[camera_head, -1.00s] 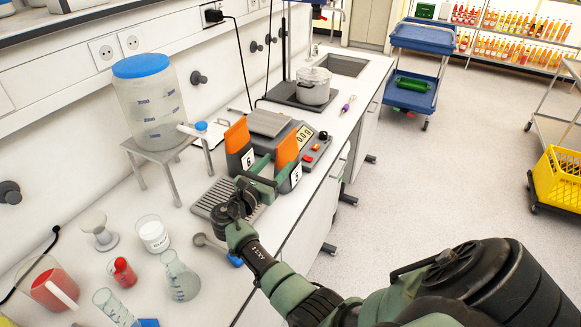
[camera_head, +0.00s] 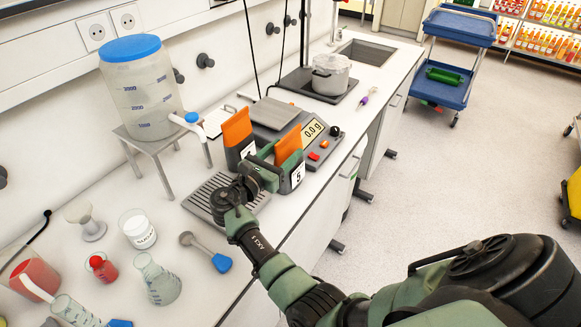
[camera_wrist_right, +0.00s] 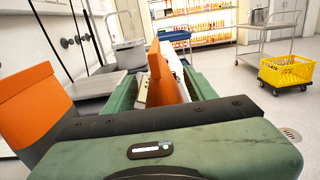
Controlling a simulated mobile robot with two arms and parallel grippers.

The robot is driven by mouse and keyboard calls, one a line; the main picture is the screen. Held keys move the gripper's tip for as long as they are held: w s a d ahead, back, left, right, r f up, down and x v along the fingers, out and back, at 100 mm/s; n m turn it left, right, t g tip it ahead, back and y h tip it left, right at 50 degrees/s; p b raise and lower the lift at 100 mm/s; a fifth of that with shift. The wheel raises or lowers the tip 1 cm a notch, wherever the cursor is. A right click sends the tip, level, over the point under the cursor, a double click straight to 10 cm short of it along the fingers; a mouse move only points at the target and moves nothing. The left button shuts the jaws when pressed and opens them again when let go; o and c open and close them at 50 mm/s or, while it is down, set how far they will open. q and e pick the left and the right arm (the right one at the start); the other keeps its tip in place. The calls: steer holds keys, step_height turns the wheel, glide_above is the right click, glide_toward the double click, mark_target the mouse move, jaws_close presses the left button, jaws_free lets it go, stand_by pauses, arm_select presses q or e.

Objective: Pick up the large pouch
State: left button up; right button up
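Two orange-topped dark pouches stand upright side by side on the bench. The left pouch (camera_head: 236,129) is labelled, its number partly hidden; in the right wrist view it (camera_wrist_right: 35,95) is at the left edge, outside my fingers. The right pouch (camera_head: 289,146) bears a 5. My right gripper (camera_head: 280,166) is at this right pouch, one finger on each side of it. In the right wrist view the pouch (camera_wrist_right: 158,70) rises between the spread green fingers (camera_wrist_right: 163,92), with some gap showing on its left. Its lower part is hidden. My left gripper is not in view.
A scale (camera_head: 308,131) stands just behind the pouches. A blue-lidded tank (camera_head: 139,95) on a stand is at the left. Glassware, including a flask (camera_head: 158,282), and a blue-handled spoon (camera_head: 221,262) are at the front left. A pot (camera_head: 330,74) is farther back.

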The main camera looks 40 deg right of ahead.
steer(key=shift+a, duration=0.1)
steer(key=c, duration=0.9)
steer(key=shift+d+f, duration=0.1)
steer(key=shift+d, duration=0.1)
jaws_close()
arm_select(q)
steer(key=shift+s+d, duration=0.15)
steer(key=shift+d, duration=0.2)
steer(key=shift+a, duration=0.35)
arm_select(e)
steer(key=shift+f, duration=0.15)
